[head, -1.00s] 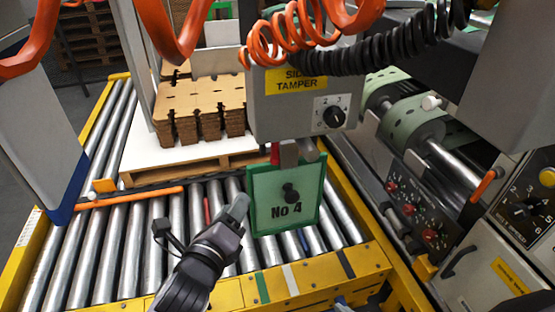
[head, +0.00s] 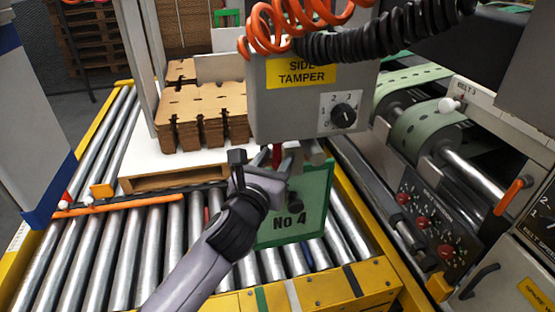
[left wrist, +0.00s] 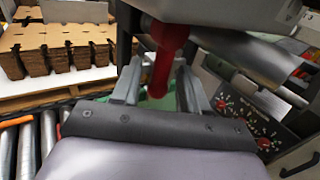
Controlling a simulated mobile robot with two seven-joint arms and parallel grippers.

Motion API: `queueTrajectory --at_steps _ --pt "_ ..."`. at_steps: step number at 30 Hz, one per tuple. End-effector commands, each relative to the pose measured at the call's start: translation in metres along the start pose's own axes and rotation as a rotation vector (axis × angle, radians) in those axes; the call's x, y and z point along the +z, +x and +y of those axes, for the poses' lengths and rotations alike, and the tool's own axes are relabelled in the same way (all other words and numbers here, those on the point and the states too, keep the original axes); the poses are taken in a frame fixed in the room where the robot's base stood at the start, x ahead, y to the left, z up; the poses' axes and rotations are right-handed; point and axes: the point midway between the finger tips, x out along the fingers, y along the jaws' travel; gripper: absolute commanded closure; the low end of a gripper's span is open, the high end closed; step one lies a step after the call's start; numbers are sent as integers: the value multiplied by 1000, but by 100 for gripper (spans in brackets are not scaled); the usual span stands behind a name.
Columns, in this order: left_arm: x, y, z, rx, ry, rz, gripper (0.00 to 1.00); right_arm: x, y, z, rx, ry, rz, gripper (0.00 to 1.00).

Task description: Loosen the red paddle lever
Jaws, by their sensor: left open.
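The red paddle lever (left wrist: 164,58) hangs below the side tamper box in the left wrist view, between the fingers of my open left gripper (left wrist: 158,85). I cannot tell whether the fingers touch it. In the head view a small red part of the lever (head: 277,156) shows under the grey side tamper box (head: 285,110), just beyond my left gripper (head: 268,160). The green No 4 plate (head: 312,205) with a black knob hangs right beside the gripper, partly hidden by it. My right gripper is not in view.
A yellow frame (head: 345,285) edges the conveyor. A control panel (head: 430,215) with red knobs and green belts stands at the right. Coiled hoses hang above the tamper box.

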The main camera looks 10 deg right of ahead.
Motion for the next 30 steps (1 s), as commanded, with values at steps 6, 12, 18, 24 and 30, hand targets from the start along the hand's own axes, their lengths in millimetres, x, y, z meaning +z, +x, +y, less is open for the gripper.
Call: queueTrajectory --at_steps 6,12,18,24,30 --pt "0 12 0 -1 -1 0 56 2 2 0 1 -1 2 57" --pt "0 14 0 -1 -2 0 56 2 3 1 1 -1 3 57" --pt "0 14 0 -1 -2 0 82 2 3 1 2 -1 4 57" --pt "0 13 0 -1 -2 1 100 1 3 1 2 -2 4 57" --pt "5 13 0 -2 28 20 100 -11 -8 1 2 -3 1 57"
